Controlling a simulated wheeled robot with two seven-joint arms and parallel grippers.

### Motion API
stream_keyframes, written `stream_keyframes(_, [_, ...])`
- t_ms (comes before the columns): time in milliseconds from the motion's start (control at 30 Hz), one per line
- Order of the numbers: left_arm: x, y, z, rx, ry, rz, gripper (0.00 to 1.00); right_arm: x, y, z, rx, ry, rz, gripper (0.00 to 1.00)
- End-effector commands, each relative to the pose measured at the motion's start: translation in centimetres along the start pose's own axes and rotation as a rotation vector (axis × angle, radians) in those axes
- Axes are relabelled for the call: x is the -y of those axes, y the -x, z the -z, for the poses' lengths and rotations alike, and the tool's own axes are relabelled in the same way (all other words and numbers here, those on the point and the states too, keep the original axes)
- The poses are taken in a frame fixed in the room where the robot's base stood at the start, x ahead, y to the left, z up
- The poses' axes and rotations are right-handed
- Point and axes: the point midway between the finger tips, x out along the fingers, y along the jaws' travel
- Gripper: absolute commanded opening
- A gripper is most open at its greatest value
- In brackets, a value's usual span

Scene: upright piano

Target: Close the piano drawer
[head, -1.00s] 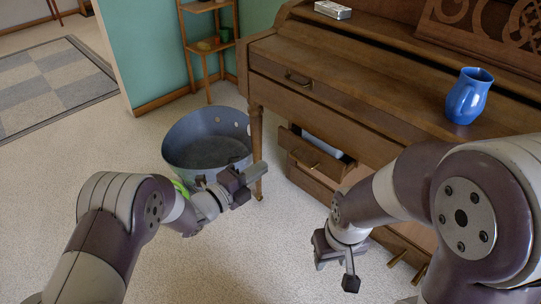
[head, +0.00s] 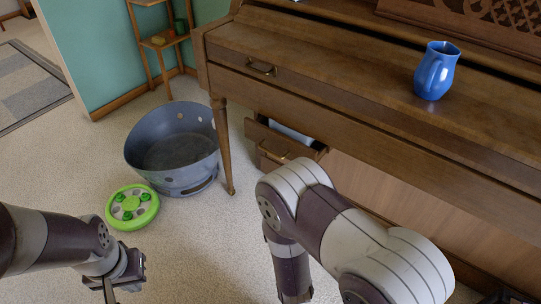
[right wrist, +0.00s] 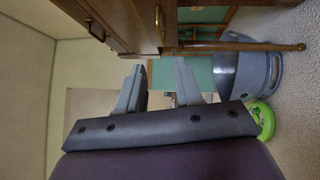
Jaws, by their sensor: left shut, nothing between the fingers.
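The piano drawer (head: 262,134) juts out under the left end of the piano (head: 330,92). It stands open, with a brass handle on its front and something pale inside. My right arm reaches across the head view just in front of it, and the right gripper is hidden there. In the right wrist view my right gripper (right wrist: 163,85) has its fingers apart with nothing between them. A wooden front with a brass handle (right wrist: 158,24) shows beyond the fingers, toward the top. My left gripper (head: 122,280) is shut and empty at lower left, well away from the drawer.
A grey-blue tub (head: 172,150) stands on the carpet left of the piano leg (head: 222,145). A green round toy (head: 132,207) lies in front of the tub. A blue pitcher (head: 437,72) stands on the piano. Carpet between the toy and my right arm is clear.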

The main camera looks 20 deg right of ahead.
Motion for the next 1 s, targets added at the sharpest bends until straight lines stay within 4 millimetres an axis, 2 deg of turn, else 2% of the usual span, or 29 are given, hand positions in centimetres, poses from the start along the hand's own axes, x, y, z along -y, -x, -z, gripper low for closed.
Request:
stream_keyframes(133, [0.0,-1.2,-0.1,-0.002,0.009,0.001,0.0,0.3,-2.3,-0.1,0.005,0.011,-0.002,0.35])
stream_keyframes(300, [0.0,-3.0,-0.2,-0.004,0.006,0.001,0.0,0.6,-6.7,0.0,0.004,0.009,-0.002,0.35])
stream_keyframes(500, [0.0,-4.5,-0.3,-0.005,0.004,0.001,0.0,0.5,-10.9,0.0,0.001,0.01,0.001,0.35])
stream_keyframes(667, [0.0,-4.8,-0.4,-0.005,0.004,0.001,0.0,0.2,-12.3,0.1,-0.002,0.01,0.004,0.35])
stream_keyframes(900, [0.0,-4.7,-0.4,-0.006,0.003,0.001,0.0,0.1,-12.5,0.0,-0.002,0.01,0.005,0.35])
stream_keyframes(933, [0.0,-4.7,-0.4,-0.006,0.003,0.001,0.0,0.1,-12.5,0.0,-0.002,0.01,0.005,0.32])
stream_keyframes(1000, [0.0,-4.7,-0.3,-0.006,0.003,0.001,0.0,0.1,-12.5,0.0,-0.002,0.01,0.005,0.09])
